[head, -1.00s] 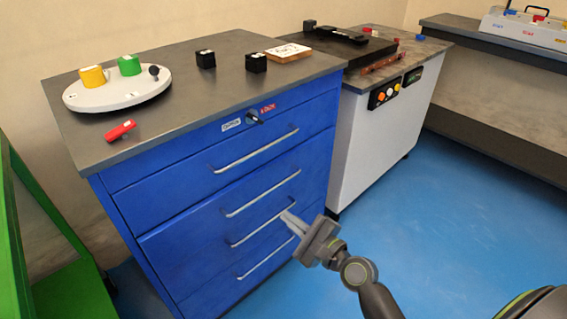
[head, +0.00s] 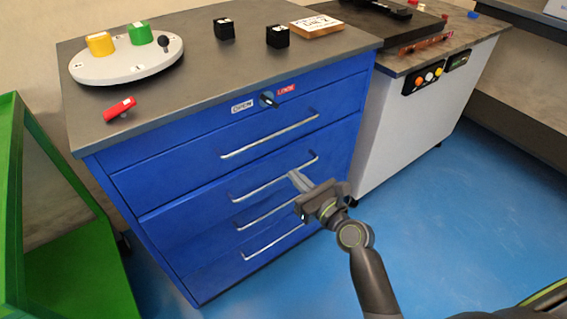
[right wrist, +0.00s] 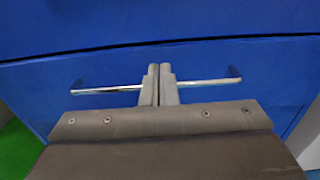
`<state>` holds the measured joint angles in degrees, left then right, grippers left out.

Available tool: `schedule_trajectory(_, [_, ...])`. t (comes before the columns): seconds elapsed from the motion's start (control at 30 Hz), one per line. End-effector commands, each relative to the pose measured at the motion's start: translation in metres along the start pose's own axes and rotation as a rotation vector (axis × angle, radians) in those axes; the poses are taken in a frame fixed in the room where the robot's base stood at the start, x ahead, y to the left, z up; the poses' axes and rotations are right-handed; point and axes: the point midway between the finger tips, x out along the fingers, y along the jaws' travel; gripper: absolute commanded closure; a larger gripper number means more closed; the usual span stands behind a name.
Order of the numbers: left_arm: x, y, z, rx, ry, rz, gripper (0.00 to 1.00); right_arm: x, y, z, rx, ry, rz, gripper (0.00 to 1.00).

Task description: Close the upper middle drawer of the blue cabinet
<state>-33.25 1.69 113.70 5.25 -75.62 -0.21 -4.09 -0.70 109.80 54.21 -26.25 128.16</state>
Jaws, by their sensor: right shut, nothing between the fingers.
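The blue cabinet (head: 150,190) stands centre left in the head view, with several drawers stacked one above another. The upper middle drawer (head: 190,207) has a silver bar handle (head: 270,180). Its top edge seems to stand slightly proud of the front above; how far is hard to tell. In the right wrist view, the shut fingers (right wrist: 160,84) overlap the middle of a bar handle (right wrist: 208,82); contact cannot be told. My left gripper is out of view.
A black switch (head: 269,99) sits on the top drawer between the OPEN and LOCK labels. The worktop holds a round white plate (head: 120,68), a red piece (head: 119,109) and black blocks. A white cabinet (head: 410,130) stands right, a green frame (head: 60,240) left. Blue floor is clear at right.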

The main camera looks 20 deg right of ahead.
Motion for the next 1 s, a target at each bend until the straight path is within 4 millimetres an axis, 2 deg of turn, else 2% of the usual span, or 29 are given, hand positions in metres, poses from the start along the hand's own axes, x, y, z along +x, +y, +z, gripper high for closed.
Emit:
schedule_trajectory(0.1, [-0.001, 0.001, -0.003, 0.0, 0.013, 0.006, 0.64, 0.024, 0.0, 0.0, -0.001, -0.003, 0.001, 1.0])
schedule_trajectory(0.33, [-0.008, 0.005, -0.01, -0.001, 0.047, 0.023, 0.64, 0.054, 0.0, -0.001, -0.001, 0.0, 0.001, 1.0])
schedule_trajectory(0.5, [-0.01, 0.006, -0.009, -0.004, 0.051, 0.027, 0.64, 0.062, 0.0, 0.0, -0.001, 0.0, 0.0, 1.0])
schedule_trajectory(0.87, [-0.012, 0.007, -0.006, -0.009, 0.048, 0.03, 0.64, 0.063, 0.0, 0.0, -0.001, 0.0, 0.0, 1.0])
schedule_trajectory(1.0, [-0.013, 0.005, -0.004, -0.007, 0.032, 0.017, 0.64, 0.074, 0.0, 0.002, 0.0, 0.0, 0.001, 1.0])
